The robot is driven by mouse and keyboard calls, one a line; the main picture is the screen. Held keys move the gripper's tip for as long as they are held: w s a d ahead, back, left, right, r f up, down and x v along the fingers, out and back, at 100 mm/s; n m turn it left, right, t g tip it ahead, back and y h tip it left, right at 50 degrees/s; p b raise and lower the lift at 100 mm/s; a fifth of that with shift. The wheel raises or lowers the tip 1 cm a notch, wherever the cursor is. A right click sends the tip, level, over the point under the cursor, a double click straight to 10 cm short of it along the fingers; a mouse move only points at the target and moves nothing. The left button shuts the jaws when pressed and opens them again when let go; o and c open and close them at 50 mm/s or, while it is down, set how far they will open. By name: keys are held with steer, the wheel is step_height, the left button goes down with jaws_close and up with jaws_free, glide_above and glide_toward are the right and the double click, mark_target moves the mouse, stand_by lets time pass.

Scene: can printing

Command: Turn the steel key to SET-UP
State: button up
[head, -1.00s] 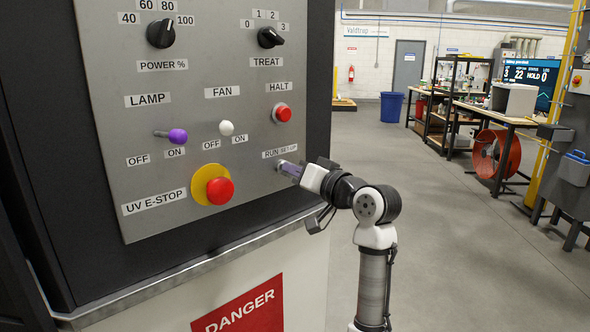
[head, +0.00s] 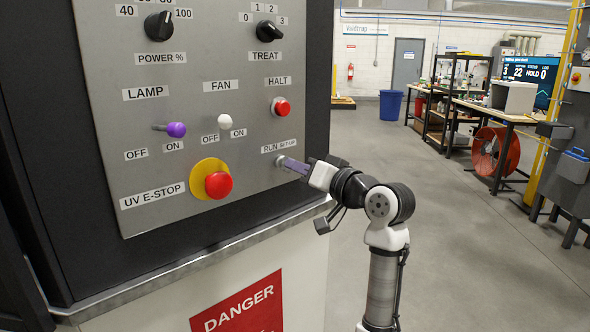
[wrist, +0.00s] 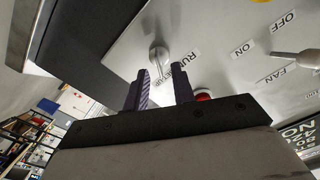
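My gripper (head: 286,163) faces the panel just in front of the key. In the wrist view its two purple fingers (wrist: 161,80) are apart with a gap between them, and nothing is clamped in it.
The red HALT button (head: 281,107) is above the key. The red UV E-STOP (head: 218,185) on its yellow ring is to the left. The FAN switch (head: 225,121) and purple-tipped LAMP switch (head: 176,129) are up and left.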

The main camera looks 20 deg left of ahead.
steer(key=b+v, duration=0.2)
steer(key=v, duration=0.9)
steer(key=shift+d+b, duration=0.2)
steer(key=shift+b, duration=0.1)
